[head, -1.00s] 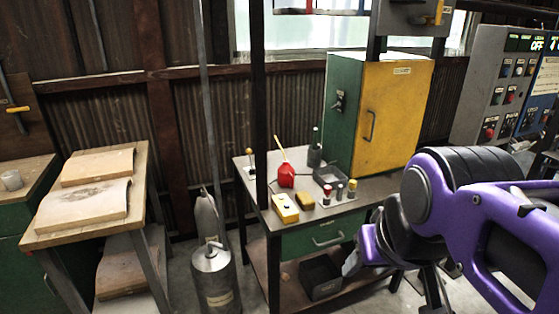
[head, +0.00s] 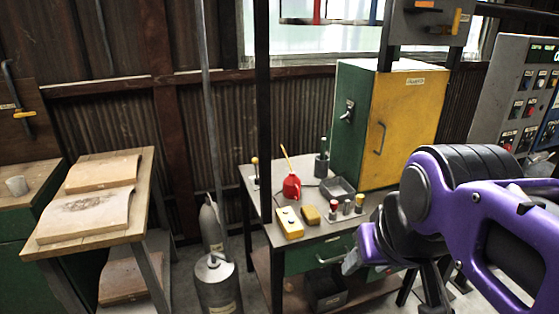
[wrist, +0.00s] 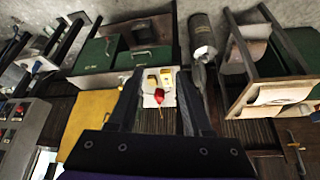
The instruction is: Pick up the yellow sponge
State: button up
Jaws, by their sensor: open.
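The yellow sponge (head: 311,215) is a small block lying on the grey work table (head: 330,228), just right of a yellow button box (head: 289,222). In the wrist view, which is turned upside down, the sponge (wrist: 152,81) shows small and far off between my fingers. My gripper (wrist: 162,73) is open and empty, well away from the sponge. In the head view my gripper (head: 352,262) is in front of the table's right part, and its fingers are mostly hidden by the wrist.
A green and yellow cabinet (head: 388,125) stands at the table's back right. A dark post (head: 264,120) rises in front of the table's left part. A grey cylinder (head: 216,285) stands left of it.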

aim_at(309, 214)
jog(key=i+l+u, duration=0.35)
jog(key=i+l, duration=0.3)
jog(key=i, duration=0.1)
